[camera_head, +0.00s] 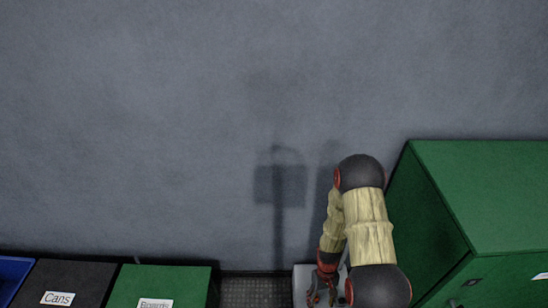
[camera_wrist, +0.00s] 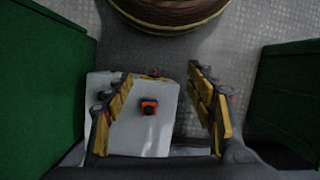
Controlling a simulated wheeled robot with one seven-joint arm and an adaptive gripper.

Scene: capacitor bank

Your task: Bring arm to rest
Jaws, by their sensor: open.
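My gripper (camera_head: 322,292) hangs low at the bottom of the head view, below my folded arm. In the wrist view my gripper (camera_wrist: 158,100) is open, its two yellow-and-black fingers spread apart with nothing held between them. Beyond the fingers is a pale grey surface with a small orange-and-black part on it, which shows between the fingers. My arm (camera_head: 365,220) is bent, with its dark elbow joint up and its forearm pointing down.
A green cabinet (camera_head: 480,200) stands close on the right of my arm. At lower left are a green bin (camera_head: 190,284), a black bin labelled Cans (camera_head: 85,278) and a blue bin (camera_head: 12,272). A grey wall (camera_head: 150,120) is behind. A round brown object (camera_wrist: 170,12) shows at the top of the wrist view.

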